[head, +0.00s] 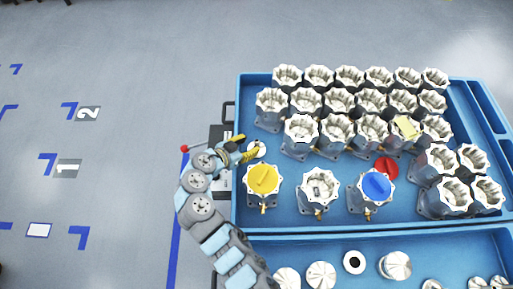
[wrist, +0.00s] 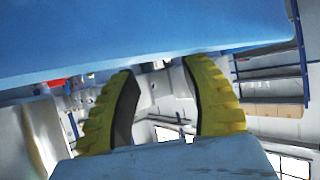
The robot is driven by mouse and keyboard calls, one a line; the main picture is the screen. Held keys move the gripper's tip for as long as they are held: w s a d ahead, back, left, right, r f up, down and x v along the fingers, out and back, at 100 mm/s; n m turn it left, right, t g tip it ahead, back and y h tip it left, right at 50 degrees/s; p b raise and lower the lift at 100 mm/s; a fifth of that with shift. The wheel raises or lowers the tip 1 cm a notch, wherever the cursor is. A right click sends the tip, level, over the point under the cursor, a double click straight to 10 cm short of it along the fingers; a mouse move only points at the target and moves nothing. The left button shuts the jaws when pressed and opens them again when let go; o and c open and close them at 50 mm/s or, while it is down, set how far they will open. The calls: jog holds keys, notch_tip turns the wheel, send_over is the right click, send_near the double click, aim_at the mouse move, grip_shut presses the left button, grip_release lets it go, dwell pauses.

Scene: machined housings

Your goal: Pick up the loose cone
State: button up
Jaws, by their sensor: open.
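A small whitish round piece (head: 260,149), which looks like the loose cone, lies on the blue tray near its left edge, behind the yellow-capped housing. My gripper (head: 247,147) is right beside it on its left, with the yellow fingers apart. I cannot tell whether they touch the piece. In the wrist view my gripper (wrist: 160,80) shows two ribbed yellow fingers with dark pads and a clear gap between them. No cone can be made out between the fingers there.
The blue tray (head: 238,200) holds rows of metal housings (head: 302,130). Near my gripper stand a yellow-capped housing (head: 263,180), an open housing (head: 320,188) and a blue-capped housing (head: 376,187). A red disc (head: 387,167) lies behind. Domed metal parts (head: 396,265) occupy the front tray.

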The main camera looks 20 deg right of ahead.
aim_at(256, 141)
jog(key=shift+x, duration=2.3)
jog(key=shift+s, duration=0.2)
grip_shut()
